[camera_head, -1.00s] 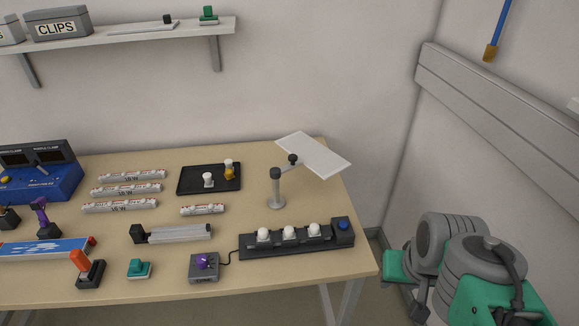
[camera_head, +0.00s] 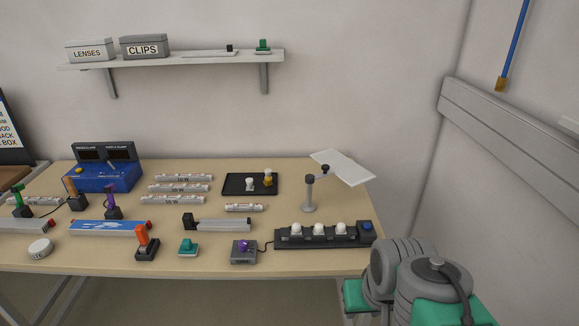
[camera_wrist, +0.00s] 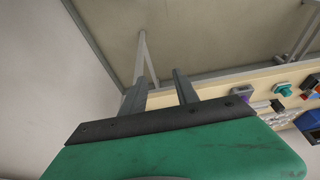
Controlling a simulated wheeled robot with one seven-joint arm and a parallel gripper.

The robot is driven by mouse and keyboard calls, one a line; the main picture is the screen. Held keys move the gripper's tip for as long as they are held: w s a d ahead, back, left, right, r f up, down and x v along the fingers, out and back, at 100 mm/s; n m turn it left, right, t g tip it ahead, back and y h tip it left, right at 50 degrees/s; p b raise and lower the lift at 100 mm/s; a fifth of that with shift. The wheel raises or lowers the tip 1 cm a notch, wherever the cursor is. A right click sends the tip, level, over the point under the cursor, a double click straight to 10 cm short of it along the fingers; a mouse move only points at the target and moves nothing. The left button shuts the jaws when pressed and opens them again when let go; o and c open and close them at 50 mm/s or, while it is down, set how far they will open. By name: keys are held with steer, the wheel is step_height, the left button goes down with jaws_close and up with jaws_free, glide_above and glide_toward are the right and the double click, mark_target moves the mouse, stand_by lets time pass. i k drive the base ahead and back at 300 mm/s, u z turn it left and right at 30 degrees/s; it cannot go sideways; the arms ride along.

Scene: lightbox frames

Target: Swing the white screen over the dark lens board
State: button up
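The white screen (camera_head: 343,167) is a flat pale panel at the back right of the table. It joins a short arm with a dark knob (camera_head: 325,168) on a grey post (camera_head: 309,194). The screen points right, away from a dark board (camera_head: 232,191) left of the post, which looks like the lens board. A white piece (camera_head: 249,184) and an amber piece (camera_head: 268,178) stand on that board. My gripper (camera_wrist: 158,77) shows in the wrist view, fingers apart and nothing between them, near the table's edge and legs. The head view does not show its fingers.
A dark strip with white bulbs and a blue button (camera_head: 366,226) lies in front of the post. A grey box with a purple knob (camera_head: 244,250) is at the front edge. A shelf (camera_head: 180,58) hangs above. A wall rail (camera_head: 510,125) is at right.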

mark_target(332, 161)
steer(key=u, duration=0.05)
steer(key=i, duration=1)
